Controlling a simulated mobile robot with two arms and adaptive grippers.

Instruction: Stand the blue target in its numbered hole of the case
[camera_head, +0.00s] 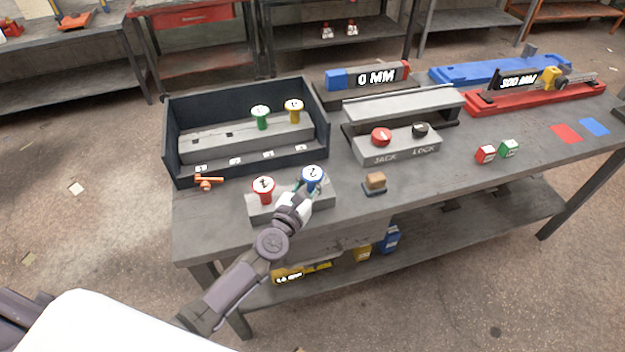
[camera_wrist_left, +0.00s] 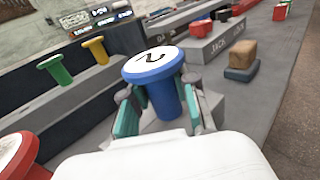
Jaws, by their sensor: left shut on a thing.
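The blue target (camera_head: 312,176) has a white round top with a dark numeral and stands upright over the right part of a small grey block (camera_head: 289,208) at the front of the bench. My left gripper (camera_head: 303,192) is shut on its stem; the left wrist view shows the blue target (camera_wrist_left: 154,66) between both fingers (camera_wrist_left: 160,108). I cannot tell if its foot still touches the block. The dark case (camera_head: 170,138) stands behind, to the left. Its grey inner block holds a green target (camera_head: 261,118) and a yellow target (camera_head: 294,111). Number labels line its front. My right gripper is out of view.
A red target (camera_head: 264,189) stands in the grey block close left of my gripper. An orange tool (camera_head: 208,181) lies by the case front. A wooden block (camera_head: 375,182) and the JACK/LOCK box (camera_head: 396,147) stand to the right. Bare bench lies at the front right.

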